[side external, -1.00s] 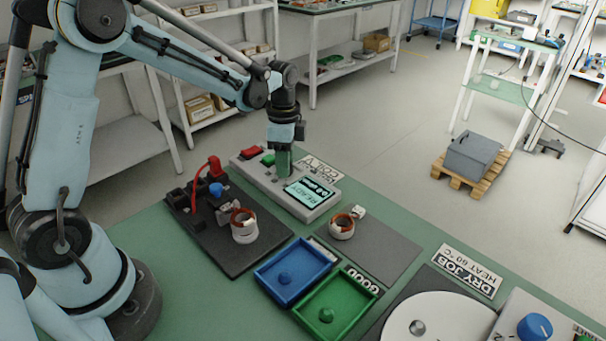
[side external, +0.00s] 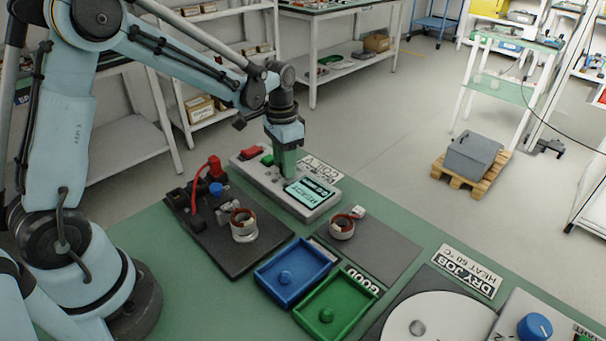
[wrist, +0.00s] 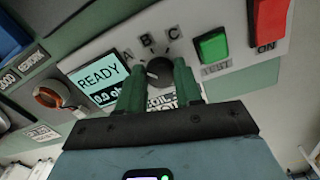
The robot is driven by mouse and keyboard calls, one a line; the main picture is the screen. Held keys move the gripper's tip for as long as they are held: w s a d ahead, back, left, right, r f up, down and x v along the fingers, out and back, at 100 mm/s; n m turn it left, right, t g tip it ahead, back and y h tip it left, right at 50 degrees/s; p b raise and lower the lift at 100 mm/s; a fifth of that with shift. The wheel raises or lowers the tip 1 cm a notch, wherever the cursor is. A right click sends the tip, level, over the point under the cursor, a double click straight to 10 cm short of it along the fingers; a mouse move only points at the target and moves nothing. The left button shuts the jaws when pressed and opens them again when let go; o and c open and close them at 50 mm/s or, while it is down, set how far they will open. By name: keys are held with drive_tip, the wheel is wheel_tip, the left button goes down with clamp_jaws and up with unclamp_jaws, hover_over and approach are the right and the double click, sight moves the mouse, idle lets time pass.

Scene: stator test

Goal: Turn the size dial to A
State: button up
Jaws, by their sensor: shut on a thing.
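The size dial (wrist: 158,72) is a dark round knob on the grey tester panel, with the letters A, B and C in an arc above it in the wrist view. My gripper (wrist: 159,84) has its two green fingers on either side of the dial and is shut on it. A small light mark shows on the dial, but which letter it points at is hard to tell. In the side view my gripper (side external: 288,172) reaches down onto the tester (side external: 316,212), and its fingers hide the dial.
The tester's screen (wrist: 100,78) reads READY. A green TEST button (wrist: 212,46) and red ON switch (wrist: 270,20) lie right of the dial. A dark fixture board (side external: 245,262) with a coil ring, a blue tray (side external: 262,275) and a green tray (side external: 310,322) stand nearby.

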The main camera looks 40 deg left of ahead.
drive_tip(key=shift+n, duration=0.4)
drive_tip(key=o, duration=1)
drive_tip(key=shift+o, duration=0.2)
drive_tip(key=shift+r, duration=0.1)
wheel_tip(320, 180, up, 12)
drive_tip(key=shift+a, duration=0.2)
drive_tip(key=s+d+f+n+t, duration=0.1)
drive_tip(key=s+d+t, duration=0.1)
drive_tip(key=s, duration=0.4)
drive_tip(key=s+d+n+t, duration=0.1)
drive_tip(key=s+d+t, duration=0.1)
drive_tip(key=s+t, duration=0.3)
drive_tip(key=shift+s+d+f, duration=0.3)
drive_tip(key=shift+s+f, duration=0.1)
drive_tip(key=shift+s, duration=0.65)
